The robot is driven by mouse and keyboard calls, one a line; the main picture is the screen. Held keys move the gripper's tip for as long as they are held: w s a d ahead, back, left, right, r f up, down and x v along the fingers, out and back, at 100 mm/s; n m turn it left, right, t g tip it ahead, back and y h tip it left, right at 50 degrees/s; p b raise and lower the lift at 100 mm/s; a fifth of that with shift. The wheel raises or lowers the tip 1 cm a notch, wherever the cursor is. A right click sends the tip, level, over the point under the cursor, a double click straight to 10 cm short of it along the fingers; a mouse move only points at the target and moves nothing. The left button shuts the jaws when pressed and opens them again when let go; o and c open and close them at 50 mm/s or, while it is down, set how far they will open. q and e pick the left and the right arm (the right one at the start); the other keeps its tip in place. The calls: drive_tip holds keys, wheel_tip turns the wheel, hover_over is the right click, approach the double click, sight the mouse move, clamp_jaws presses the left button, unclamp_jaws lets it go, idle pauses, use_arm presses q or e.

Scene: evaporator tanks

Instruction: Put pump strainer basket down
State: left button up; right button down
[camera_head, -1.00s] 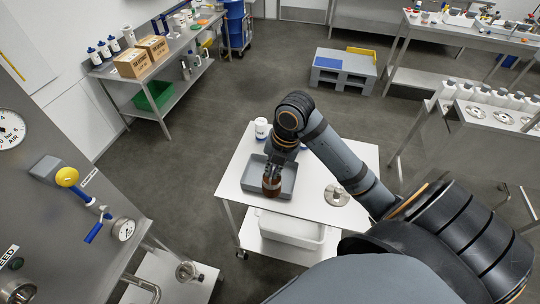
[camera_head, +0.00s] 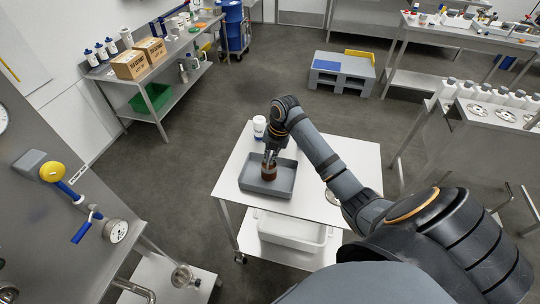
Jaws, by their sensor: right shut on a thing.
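The pump strainer basket (camera_head: 268,173) is a small reddish-brown cylinder. It is upright inside the grey tray (camera_head: 282,190), close to the tray's floor; I cannot tell whether it touches. My right gripper (camera_head: 269,160) comes down from above and is shut on the basket's top. The fingertips are small and partly hidden by the wrist. The tray lies on the white top of a cart (camera_head: 325,210). My left gripper is not in view.
A white container (camera_head: 259,126) stands on the cart behind the tray. A white bin (camera_head: 290,230) sits on the lower shelf. A pallet (camera_head: 341,74) lies on the open floor behind.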

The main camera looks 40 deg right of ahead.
drive_tip(key=shift+f, duration=0.25)
drive_tip(key=shift+s+a, duration=0.1)
drive_tip(key=shift+s, duration=0.1)
drive_tip(key=shift+f, duration=0.15)
drive_tip(key=c, duration=1.5)
unclamp_jaws()
drive_tip(key=shift+w, duration=0.15)
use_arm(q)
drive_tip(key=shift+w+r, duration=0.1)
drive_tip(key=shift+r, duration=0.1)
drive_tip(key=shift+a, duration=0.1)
